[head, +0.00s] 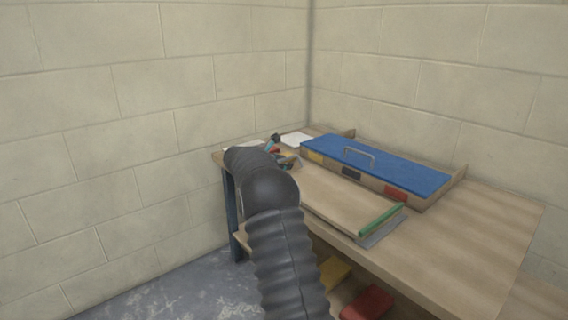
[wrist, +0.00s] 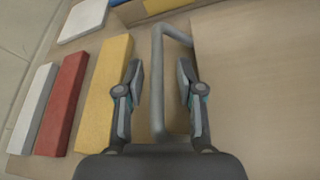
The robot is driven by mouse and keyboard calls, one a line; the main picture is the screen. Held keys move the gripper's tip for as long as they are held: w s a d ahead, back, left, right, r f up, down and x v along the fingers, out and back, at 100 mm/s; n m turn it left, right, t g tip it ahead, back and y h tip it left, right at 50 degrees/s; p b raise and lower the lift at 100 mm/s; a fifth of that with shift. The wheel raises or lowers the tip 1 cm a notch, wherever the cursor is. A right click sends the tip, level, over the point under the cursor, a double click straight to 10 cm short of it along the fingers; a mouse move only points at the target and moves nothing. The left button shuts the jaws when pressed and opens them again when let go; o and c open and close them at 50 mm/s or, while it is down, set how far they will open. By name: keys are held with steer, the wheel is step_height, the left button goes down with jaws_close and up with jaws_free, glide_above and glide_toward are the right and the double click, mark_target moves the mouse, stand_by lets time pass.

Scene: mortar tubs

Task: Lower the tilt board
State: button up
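The tilt board, as I take it, is the plain wooden panel (head: 345,199) on the bench in the head view, with a green strip (head: 381,219) along its right end. Its bare surface fills the right of the wrist view (wrist: 260,80). A grey U-shaped handle (wrist: 158,80) stands out from its left edge there. My gripper (wrist: 160,78) is open, with one finger on each side of the handle and gaps showing between. In the head view my arm hides most of the gripper and the handle. The board's tilt is hard to tell.
A blue-topped box (head: 385,165) with its own handle stands behind the board. Yellow (wrist: 106,92), red (wrist: 62,103) and white (wrist: 32,107) blocks lie left of my gripper. A white slab (head: 297,139) lies at the back. The bench's right end (head: 480,235) is clear.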

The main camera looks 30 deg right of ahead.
steer(key=v, duration=1.1)
steer(key=shift+a, duration=0.1)
steer(key=shift+s+a+r, duration=0.15)
steer(key=shift+a, duration=0.25)
steer(key=shift+s+r, duration=0.2)
steer(key=s+a+r+m+y, duration=0.1)
steer(key=s+a+m+y, duration=0.4)
steer(key=s, duration=0.7)
steer(key=s+a+r+m+y, duration=0.1)
steer(key=s+a+m, duration=0.2)
steer(key=s+a, duration=0.55)
steer(key=s+a+r+m+y, duration=0.1)
steer(key=s+a+m+y, duration=0.3)
steer(key=s, duration=1)
steer(key=s+a+f+m+y, duration=0.1)
steer(key=s+a+f+m, duration=0.1)
steer(key=s, duration=0.4)
steer(key=s+a+f+m+t+y, duration=0.1)
steer(key=s+a+f+m+y, duration=0.1)
steer(key=s, duration=0.4)
steer(key=shift+s+a+f+m+t, duration=0.3)
steer(key=shift+a+f+m, duration=0.6)
steer(key=shift+a, duration=0.35)
